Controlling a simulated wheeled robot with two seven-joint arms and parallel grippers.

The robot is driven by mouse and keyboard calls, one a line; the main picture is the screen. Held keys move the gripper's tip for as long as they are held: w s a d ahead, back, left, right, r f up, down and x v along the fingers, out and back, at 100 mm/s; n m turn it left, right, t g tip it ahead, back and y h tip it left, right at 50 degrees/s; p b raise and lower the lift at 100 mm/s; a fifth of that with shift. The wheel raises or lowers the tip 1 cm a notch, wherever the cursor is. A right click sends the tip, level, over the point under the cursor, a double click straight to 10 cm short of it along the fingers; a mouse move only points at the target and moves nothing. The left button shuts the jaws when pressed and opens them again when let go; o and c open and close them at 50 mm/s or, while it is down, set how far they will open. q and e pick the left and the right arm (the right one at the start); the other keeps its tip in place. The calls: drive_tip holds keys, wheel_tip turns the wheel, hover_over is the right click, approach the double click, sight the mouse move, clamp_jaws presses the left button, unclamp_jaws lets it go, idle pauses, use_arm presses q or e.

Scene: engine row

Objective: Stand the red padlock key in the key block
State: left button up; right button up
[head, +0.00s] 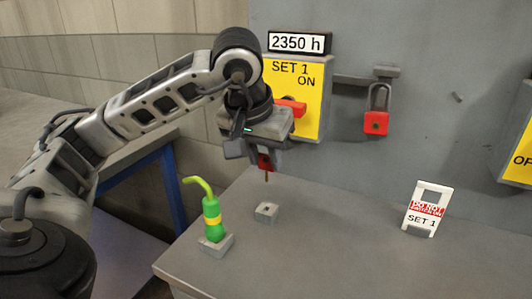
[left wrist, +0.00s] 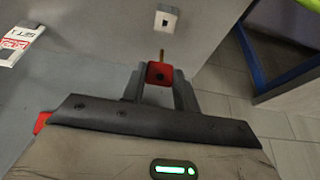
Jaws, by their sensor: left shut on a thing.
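The red padlock key (head: 265,161) hangs upright below my left gripper (head: 262,158), its brass shaft pointing down. My left gripper is shut on the key's red head, which also shows in the left wrist view (left wrist: 159,74) between the fingers (left wrist: 158,80). The key block (head: 266,212) is a small grey block with a dark hole on top, standing on the grey bench. The key's tip is above the block and apart from it. The block also shows in the left wrist view (left wrist: 166,18). My right gripper is not in view.
A green oil bottle (head: 212,219) with a bent spout stands in a grey holder left of the block. A white tag (head: 428,209) leans at the right. A red padlock (head: 376,122) hangs on the wall by a yellow panel (head: 313,112). The bench front is clear.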

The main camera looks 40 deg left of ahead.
use_arm(q)
drive_tip(key=shift+r, duration=0.1)
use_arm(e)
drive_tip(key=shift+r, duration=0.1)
use_arm(q)
drive_tip(key=shift+r, duration=0.15)
drive_tip(key=shift+f+b, duration=0.5)
drive_tip(key=shift+f, duration=0.25)
wheel_tip(320, 180, down, 3)
drive_tip(key=b, duration=0.3)
drive_tip(key=shift+f, duration=0.2)
drive_tip(key=shift+f+b, duration=0.4)
drive_tip(key=shift+f, duration=0.15)
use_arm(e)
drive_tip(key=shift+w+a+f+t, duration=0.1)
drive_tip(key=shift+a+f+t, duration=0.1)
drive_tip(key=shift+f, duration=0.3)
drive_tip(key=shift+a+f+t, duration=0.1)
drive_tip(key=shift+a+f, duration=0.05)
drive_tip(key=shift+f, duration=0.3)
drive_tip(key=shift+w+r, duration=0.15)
